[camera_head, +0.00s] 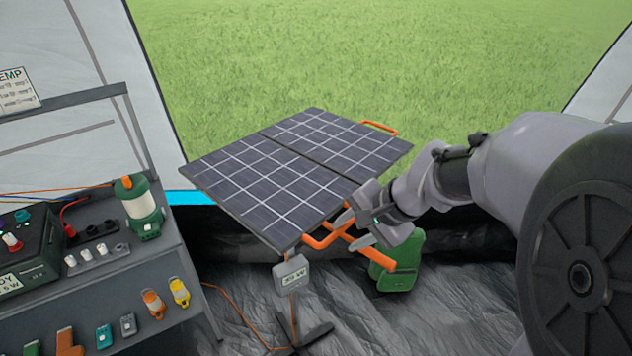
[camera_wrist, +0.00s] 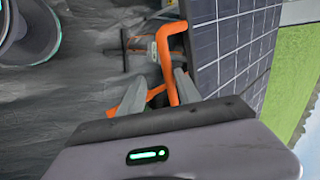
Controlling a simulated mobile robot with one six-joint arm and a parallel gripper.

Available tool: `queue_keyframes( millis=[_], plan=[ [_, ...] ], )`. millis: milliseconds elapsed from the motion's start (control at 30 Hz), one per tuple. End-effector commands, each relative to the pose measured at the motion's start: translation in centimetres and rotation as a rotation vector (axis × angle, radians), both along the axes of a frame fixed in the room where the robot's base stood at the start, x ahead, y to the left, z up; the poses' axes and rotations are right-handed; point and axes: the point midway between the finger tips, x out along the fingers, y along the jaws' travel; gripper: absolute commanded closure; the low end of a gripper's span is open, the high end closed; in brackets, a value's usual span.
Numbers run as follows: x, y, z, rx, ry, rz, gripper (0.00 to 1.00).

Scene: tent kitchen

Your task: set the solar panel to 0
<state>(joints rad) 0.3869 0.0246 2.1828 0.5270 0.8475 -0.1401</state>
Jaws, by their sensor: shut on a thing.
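The dark solar panel (camera_head: 285,172) has a white grid and stands tilted on a stand at the tent opening. Its edge also shows at the right of the wrist view (camera_wrist: 237,52). An orange handle (camera_head: 318,242) sticks out from its near edge, and it rises between my fingers in the wrist view (camera_wrist: 163,42). My gripper (camera_head: 353,231) is shut on this handle, with a finger on either side of it. A grey readout box (camera_head: 292,273) hangs on the stand below the panel. Its small text is too blurred to read surely.
A grey shelf unit (camera_head: 178,245) at the left bears a green lantern (camera_head: 141,208), a dark power box (camera_head: 28,250) and several small coloured items. A green container (camera_head: 402,262) stands behind the handle. An orange cable (camera_head: 232,318) runs along the dark floor.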

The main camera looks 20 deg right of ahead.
Motion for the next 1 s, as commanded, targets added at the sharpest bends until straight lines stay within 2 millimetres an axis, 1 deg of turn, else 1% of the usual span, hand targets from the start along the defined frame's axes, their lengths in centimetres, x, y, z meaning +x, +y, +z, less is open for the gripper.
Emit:
queue_keyframes(
  millis=[467,567,667,767,1000],
  plan=[
    [0.1,0.0,0.2,-0.001,-0.004,-0.001,0.66],
    [0.0,-0.1,0.6,0.0,-0.005,-0.001,0.66],
    [-0.5,-0.5,1.8,-0.001,-0.006,-0.003,0.66],
    [-1.6,-1.2,4.0,-0.001,-0.007,-0.004,0.66],
    [-5.2,-3.6,10.7,-0.002,-0.008,-0.005,0.66]
  ],
)
